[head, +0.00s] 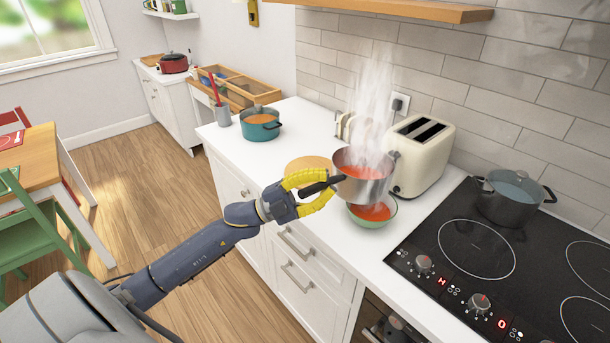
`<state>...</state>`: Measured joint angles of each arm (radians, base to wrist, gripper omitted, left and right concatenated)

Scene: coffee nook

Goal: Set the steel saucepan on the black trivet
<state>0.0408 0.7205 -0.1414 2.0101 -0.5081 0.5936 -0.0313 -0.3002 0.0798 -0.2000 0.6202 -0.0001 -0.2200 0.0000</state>
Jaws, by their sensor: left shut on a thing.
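The steel saucepan (365,190) holds red soup and steams heavily. It is up in the air above the counter, in front of the cream toaster, and overlaps the far part of a green bowl (373,219). My left gripper (318,190), with yellow fingers, is shut on the saucepan's dark handle, to the left of the pan. The bowl also has red soup in it. I cannot pick out the black trivet; it may be hidden. My right gripper is not in view.
A cream toaster (421,150) stands close behind the saucepan. A round wooden board (305,164) lies left of it, and a teal pot (261,130) stands farther left. The black hob (515,260) at right carries a dark lidded pot (508,203). White counter is bare between bowl and hob.

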